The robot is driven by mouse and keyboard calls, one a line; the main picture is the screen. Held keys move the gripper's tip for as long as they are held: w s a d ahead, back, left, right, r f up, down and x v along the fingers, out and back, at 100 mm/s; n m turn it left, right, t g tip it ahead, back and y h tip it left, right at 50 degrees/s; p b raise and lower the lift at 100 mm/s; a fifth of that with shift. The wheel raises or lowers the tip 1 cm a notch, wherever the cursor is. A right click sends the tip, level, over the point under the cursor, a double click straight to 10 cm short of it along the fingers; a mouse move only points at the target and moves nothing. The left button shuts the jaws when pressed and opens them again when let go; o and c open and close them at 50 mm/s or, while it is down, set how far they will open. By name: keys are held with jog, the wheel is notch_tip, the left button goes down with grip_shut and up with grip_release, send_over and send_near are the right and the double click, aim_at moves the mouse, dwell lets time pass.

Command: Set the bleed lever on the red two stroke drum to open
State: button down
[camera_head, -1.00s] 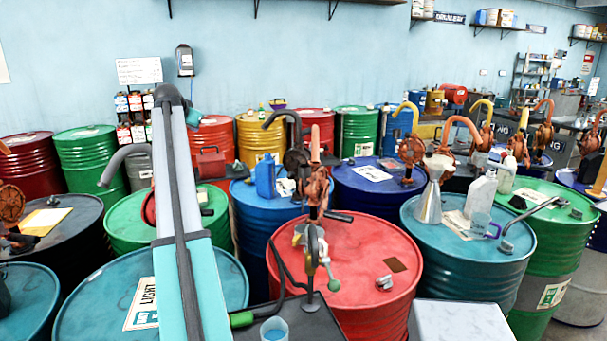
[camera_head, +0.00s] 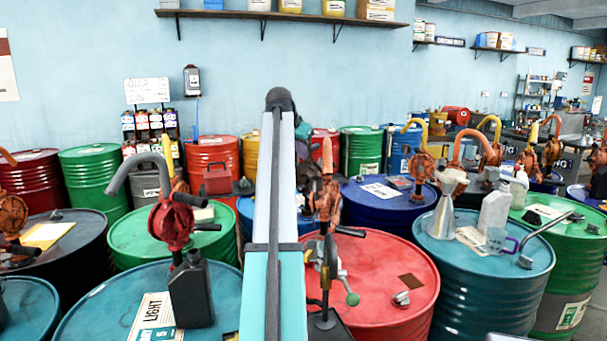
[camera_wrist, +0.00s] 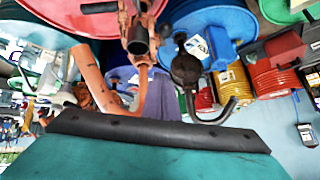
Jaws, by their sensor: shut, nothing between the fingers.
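The red drum (camera_head: 390,265) stands right of my arm in the head view. An orange hand pump (camera_head: 326,195) with a black handle rises from its top. In front of the pump, a thin lever with a green knob (camera_head: 352,299) points down and right; I cannot tell its marked setting. In the wrist view, which looks upside down, the red drum (camera_wrist: 75,18) and its pump (camera_wrist: 138,28) are at the top. My gripper (camera_wrist: 160,131) shows as a dark edge on teal, shut and empty, apart from the pump.
A teal drum (camera_head: 225,295) carrying a black bottle (camera_head: 192,290) and a red pump (camera_head: 171,222) stands left. Another teal drum (camera_head: 470,290) with a funnel (camera_head: 440,212) stands right. A blue drum (camera_head: 385,208) is behind. Drums stand closely packed.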

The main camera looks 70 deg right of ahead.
jog(key=p, duration=0.3)
send_over(303, 186)
jog(key=d, duration=0.2)
notch_tip(303, 186, down, 8)
jog(key=shift+s+a+f, duration=0.2)
jog(key=shift+a+f, duration=0.3)
jog(key=shift+f, duration=0.15)
jog(key=shift+w+a+f, duration=0.25)
jog(key=shift+a+f, duration=0.1)
jog(key=shift+f, duration=0.35)
jog(key=shift+d, duration=0.1)
jog(key=shift+a+f, duration=0.15)
jog(key=shift+a, duration=0.05)
